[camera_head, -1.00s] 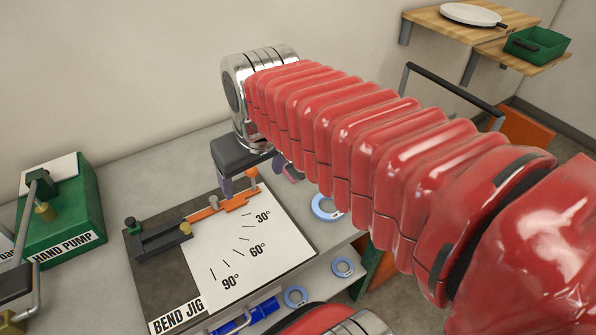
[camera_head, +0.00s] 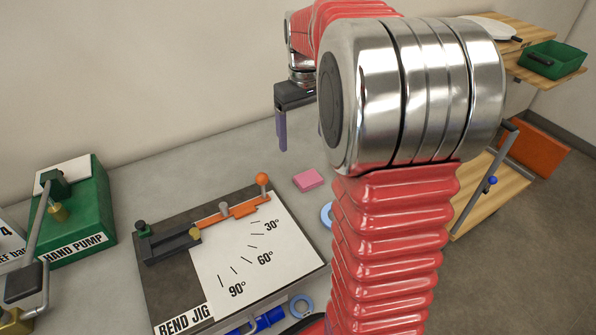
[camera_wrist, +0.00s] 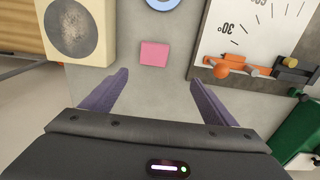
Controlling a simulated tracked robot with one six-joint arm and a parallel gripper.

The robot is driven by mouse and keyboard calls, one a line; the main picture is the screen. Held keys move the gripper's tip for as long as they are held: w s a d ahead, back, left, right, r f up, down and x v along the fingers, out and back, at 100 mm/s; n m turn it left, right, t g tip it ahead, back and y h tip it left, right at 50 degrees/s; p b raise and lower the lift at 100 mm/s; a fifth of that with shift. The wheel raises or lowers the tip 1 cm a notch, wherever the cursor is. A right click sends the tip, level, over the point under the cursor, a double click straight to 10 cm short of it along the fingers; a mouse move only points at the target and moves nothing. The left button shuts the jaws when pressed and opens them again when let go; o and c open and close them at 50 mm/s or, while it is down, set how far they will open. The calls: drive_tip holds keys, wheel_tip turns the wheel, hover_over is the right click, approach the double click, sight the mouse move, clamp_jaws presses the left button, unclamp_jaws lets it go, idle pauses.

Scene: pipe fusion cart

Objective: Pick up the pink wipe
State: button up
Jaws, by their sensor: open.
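The pink wipe (camera_head: 308,180) is a small flat pink rectangle lying on the grey bench, right of the bend jig's orange arm. It also shows in the wrist view (camera_wrist: 154,53), top centre, beyond my fingertips and between their lines. My gripper (camera_wrist: 158,80) is open and empty, its two purple fingers spread wide. In the head view my gripper (camera_head: 282,132) hangs above the bench, behind and up-left of the wipe in the picture. Only one finger shows clearly there. The gripper and wipe are apart.
The bend jig (camera_head: 165,285) stands close left of the wipe. A blue ring (camera_head: 326,215) lies near the wipe, partly behind my arm. A beige block with a grey disc (camera_wrist: 77,30) sits left of the wipe in the wrist view. A green hand pump (camera_head: 75,225) stands far left.

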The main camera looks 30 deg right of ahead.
drive_tip(key=shift+w+d+f, duration=0.2)
drive_tip(key=shift+d+f, duration=0.15)
drive_tip(key=shift+d, duration=0.3)
drive_tip(key=shift+w+d+f, duration=0.2)
drive_tip(key=shift+d+f, duration=0.1)
drive_tip(key=shift+d, duration=0.3)
hover_over(307, 177)
drive_tip(key=shift+w+d+f, duration=0.1)
drive_tip(key=shift+d+f, duration=0.05)
drive_tip(key=shift+f, duration=2)
drive_tip(key=shift+w+d+f, duration=0.1)
drive_tip(key=shift+f, duration=2.05)
drive_tip(key=shift+s+a+f, duration=0.1)
drive_tip(key=shift+f, duration=1.25)
drive_tip(key=shift+s+a+f, duration=0.1)
drive_tip(key=shift+f, duration=1.2)
drive_tip(key=shift+c, duration=0.2)
